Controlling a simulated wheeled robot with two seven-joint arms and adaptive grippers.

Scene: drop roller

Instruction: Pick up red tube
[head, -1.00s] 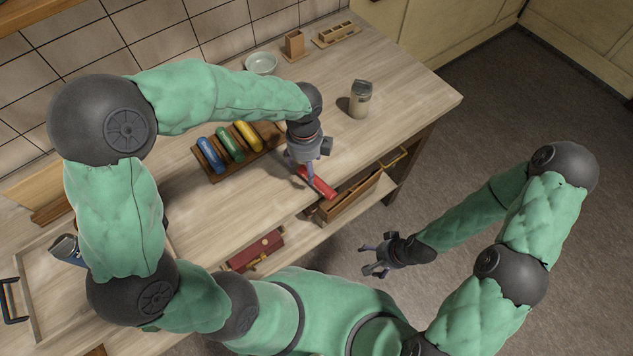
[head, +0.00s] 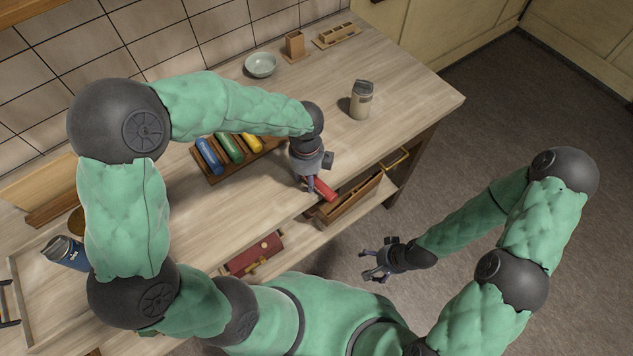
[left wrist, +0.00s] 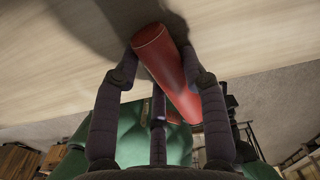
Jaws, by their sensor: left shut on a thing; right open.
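The red tube (head: 321,188) is at the front edge of the wooden table, beside an open drawer. My left gripper (head: 311,186) is over it from above. In the left wrist view the red tube (left wrist: 168,68) lies between the fingers of my left gripper (left wrist: 163,75), which are shut on it. The tube is close to the pale tabletop and casts a shadow there; whether it touches the top I cannot tell. Part of the tube is hidden by the gripper in the head view. My right gripper (head: 375,262) is open and empty over the floor, away from the table.
A wooden rack (head: 216,176) holds blue, green and yellow tubes left of my left gripper. The open drawer (head: 350,200) juts out at the front. A canister (head: 361,100) and a bowl (head: 261,65) stand farther back. The right tabletop is mostly clear.

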